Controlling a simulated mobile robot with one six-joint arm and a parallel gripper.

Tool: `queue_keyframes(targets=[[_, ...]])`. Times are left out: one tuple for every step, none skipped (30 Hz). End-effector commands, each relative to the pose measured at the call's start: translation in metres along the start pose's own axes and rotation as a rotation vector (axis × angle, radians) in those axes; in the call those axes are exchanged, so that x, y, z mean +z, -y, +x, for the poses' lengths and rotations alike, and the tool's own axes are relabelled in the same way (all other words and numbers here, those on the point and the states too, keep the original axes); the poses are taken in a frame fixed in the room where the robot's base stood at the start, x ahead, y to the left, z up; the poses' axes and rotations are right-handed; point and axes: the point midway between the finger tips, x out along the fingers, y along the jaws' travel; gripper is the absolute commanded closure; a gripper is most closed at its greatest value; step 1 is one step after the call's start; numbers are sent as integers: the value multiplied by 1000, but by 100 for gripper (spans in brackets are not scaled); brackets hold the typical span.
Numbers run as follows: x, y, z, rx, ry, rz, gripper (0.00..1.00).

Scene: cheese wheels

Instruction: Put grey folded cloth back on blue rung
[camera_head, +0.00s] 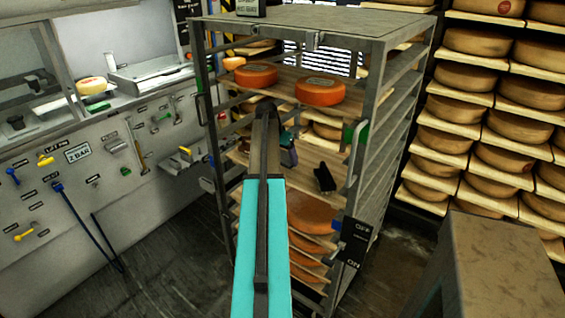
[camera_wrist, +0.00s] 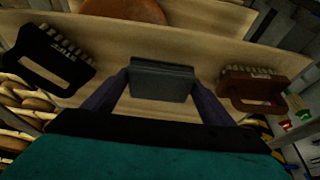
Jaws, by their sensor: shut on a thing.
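The grey folded cloth (camera_wrist: 162,82) is between the two purple fingers of my gripper (camera_wrist: 161,86) in the wrist view. My gripper is shut on it, over a pale wooden shelf board (camera_wrist: 190,45). I cannot tell whether the cloth touches the board. In the head view my gripper (camera_head: 288,150) is inside the metal rack (camera_head: 365,130), partly hidden behind my teal arm, and the cloth cannot be made out there. I cannot clearly pick out a blue rung in either view.
A black brush (camera_wrist: 47,57) lies left of the cloth and a brown brush (camera_wrist: 252,90) right of it. The black brush also shows in the head view (camera_head: 323,178). Orange cheese wheels (camera_head: 320,91) stand on the shelf above. Rack posts and shelves surround my gripper closely.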

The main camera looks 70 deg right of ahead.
Motion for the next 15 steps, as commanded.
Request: queue_keyframes(targets=[[0, 0, 0, 0, 0, 0, 40], [0, 0, 0, 0, 0, 0, 40], [0, 0, 0, 0, 0, 0, 40], [0, 0, 0, 0, 0, 0, 40], [0, 0, 0, 0, 0, 0, 40], [0, 0, 0, 0, 0, 0, 40], [-1, 1, 0, 0, 0, 0, 40], [-2, 2, 0, 0, 0, 0, 40], [-3, 4, 1, 0, 0, 0, 40], [-4, 5, 1, 0, 0, 0, 40], [-5, 7, 2, 0, 0, 0, 40], [-5, 8, 4, 1, 1, 0, 40], [-3, 7, 7, 1, 1, 0, 40], [-1, 6, 10, 1, 1, 0, 40], [1, 6, 14, 1, 1, -1, 40]])
